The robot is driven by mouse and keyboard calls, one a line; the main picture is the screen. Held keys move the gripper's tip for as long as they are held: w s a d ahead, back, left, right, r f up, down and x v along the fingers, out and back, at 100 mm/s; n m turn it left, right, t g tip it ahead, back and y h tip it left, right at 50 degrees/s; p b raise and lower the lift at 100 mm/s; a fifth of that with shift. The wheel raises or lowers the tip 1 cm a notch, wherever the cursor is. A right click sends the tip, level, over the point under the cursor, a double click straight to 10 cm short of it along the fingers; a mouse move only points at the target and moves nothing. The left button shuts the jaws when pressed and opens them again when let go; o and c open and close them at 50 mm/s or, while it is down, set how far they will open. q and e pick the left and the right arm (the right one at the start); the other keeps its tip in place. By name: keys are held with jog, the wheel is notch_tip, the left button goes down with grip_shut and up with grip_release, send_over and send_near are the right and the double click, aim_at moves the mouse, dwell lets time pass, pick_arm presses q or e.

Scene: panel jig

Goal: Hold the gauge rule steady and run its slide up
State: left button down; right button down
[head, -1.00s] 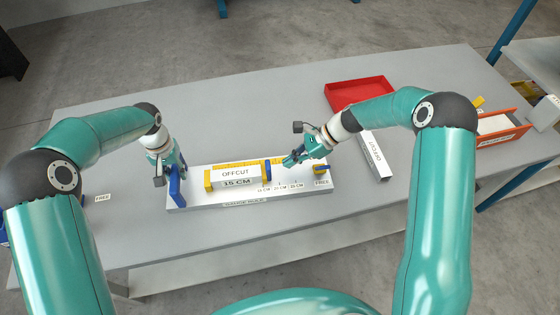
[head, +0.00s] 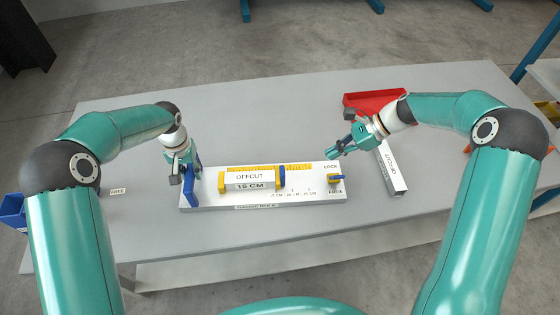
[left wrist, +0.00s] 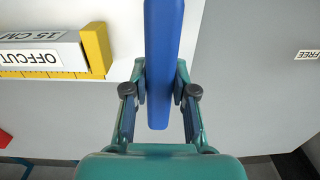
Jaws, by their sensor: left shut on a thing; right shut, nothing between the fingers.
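The gauge rule is a white board (head: 225,200) with a yellow scale, lying on the grey bench. A white block marked OFFCUT and 15 CM (head: 248,181) lies along it, between the yellow end stop (head: 221,182) and the blue-and-yellow slide (head: 282,176). My left gripper (head: 184,173) is shut on the blue upright handle (head: 191,191) at the board's left end; the handle (left wrist: 160,60) shows between the fingers in the left wrist view. My right gripper (head: 334,153) is shut and empty, above the board's back right corner. A small blue-and-yellow lever (head: 336,179) sits below it, between LOCK and FREE marks.
Another long OFFCUT block (head: 392,172) lies on the bench right of the board. A red tray (head: 372,104) stands behind it, partly hidden by my right arm. A blue bin (head: 12,212) and a FREE label (head: 118,191) are at the left. The bench's back left is clear.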

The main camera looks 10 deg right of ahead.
pick_arm(q)
jog(key=shift+s+f, duration=0.15)
jog(key=shift+f, duration=0.1)
jog(key=c, duration=1.2)
grip_release()
jog(key=shift+r, duration=0.1)
jog(key=o, duration=0.3)
jog(key=shift+w, duration=0.25)
jog(key=shift+o, duration=0.2)
jog(key=shift+s, duration=0.1)
